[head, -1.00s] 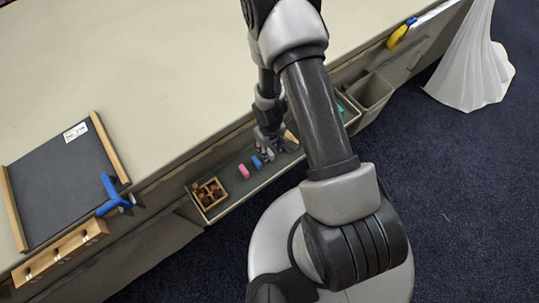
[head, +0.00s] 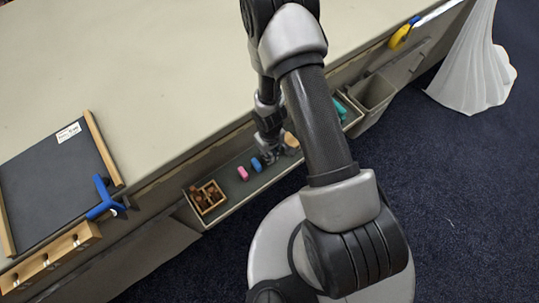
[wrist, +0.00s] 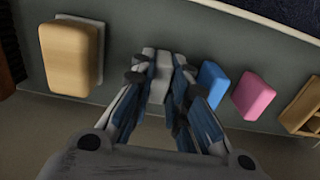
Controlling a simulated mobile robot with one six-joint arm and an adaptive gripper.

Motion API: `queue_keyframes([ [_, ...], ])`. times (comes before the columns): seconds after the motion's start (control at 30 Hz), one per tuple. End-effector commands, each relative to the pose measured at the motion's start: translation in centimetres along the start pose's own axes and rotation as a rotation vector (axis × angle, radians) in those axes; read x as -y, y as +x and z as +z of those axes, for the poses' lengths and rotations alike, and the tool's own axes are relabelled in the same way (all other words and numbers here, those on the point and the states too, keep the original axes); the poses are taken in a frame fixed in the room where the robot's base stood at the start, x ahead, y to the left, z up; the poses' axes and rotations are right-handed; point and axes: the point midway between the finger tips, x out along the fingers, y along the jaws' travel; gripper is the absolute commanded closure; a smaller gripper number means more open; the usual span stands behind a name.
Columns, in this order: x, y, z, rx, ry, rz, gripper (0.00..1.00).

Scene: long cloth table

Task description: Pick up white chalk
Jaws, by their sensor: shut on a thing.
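The white chalk (wrist: 158,88) is a short pale block in the wrist view, lying between the two fingers of my gripper (wrist: 158,78). My gripper is shut on it, with a finger against each side. The chalk is low in the shallow tray (wrist: 120,48), and I cannot tell whether it touches the tray floor. In the head view my gripper (head: 268,156) reaches down into the tray, and the chalk is hidden there by the fingers. A blue chalk (wrist: 211,82) and a pink chalk (wrist: 252,95) lie to the right of the gripper in the wrist view.
A wooden-backed eraser (wrist: 68,55) lies left of the gripper in the wrist view. A small wooden box (head: 208,197) stands at the tray's left end in the head view. A slate board (head: 55,185) lies on the table (head: 165,75). A grey bin (head: 372,95) hangs right.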

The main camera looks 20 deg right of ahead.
Motion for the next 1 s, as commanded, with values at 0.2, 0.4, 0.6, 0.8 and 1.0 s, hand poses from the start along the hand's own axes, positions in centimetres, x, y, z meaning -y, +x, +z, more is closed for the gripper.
queue_keyframes([
  [0.2, 0.0, 0.0, 0.0, 0.0, 0.0, 0.0, 1.0],
  [0.4, 0.0, 0.0, 0.0, 0.0, 0.0, 0.0, 1.0],
  [0.6, 0.0, -0.2, 0.0, 0.0, 0.0, 0.0, 1.0],
  [0.8, 0.0, -1.1, 0.0, 0.0, 0.0, 0.0, 1.0],
  [1.0, 0.0, -3.0, 0.0, 0.0, 0.0, 0.0, 1.0],
])
